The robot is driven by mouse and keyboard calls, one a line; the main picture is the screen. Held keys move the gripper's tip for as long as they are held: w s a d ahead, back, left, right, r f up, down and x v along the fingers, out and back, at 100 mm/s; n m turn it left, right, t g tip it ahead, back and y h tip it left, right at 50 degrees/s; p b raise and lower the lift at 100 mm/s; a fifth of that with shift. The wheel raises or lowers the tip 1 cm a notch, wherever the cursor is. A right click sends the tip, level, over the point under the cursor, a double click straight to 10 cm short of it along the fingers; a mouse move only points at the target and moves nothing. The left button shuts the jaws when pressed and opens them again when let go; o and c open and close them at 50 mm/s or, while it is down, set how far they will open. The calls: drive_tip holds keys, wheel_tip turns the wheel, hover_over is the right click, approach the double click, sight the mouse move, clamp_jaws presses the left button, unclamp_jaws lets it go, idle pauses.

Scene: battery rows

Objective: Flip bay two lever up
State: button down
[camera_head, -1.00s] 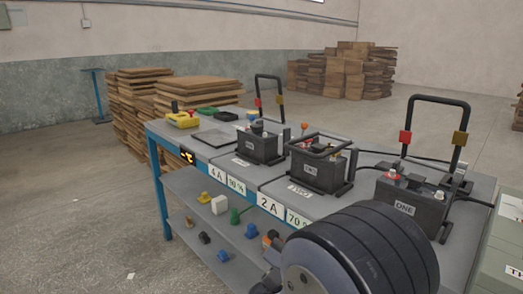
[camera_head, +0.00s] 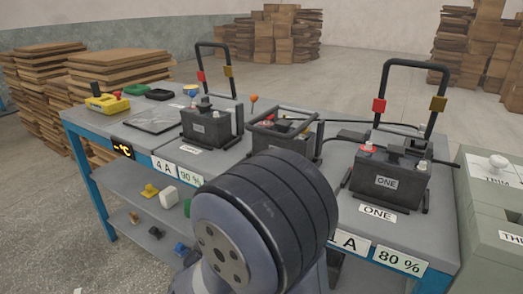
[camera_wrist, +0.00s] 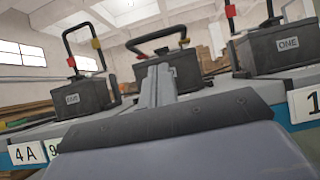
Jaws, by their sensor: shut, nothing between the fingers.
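Bay two's black lever (camera_head: 285,111) is folded down over the middle battery (camera_head: 300,147). In the wrist view this lever (camera_wrist: 152,37) crosses low above the middle battery (camera_wrist: 184,72), with a red and a yellow tag on it. My gripper (camera_wrist: 158,78) shows in the wrist view as grey fingers, shut and empty, in front of the middle battery. I cannot tell whether it touches anything. In the head view my arm hides the gripper and the front of bay two.
The battery marked ONE (camera_head: 390,184) has its lever (camera_head: 412,66) standing up at right. The left battery (camera_head: 207,128) also has a raised lever (camera_head: 214,46). A greenish-grey case (camera_head: 487,215) stands beside the bench at right. A lower shelf (camera_head: 130,222) holds small coloured parts.

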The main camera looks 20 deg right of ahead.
drive_tip(key=b+x, duration=0.1)
drive_tip(key=x, duration=0.9)
drive_tip(key=shift+r, duration=0.15)
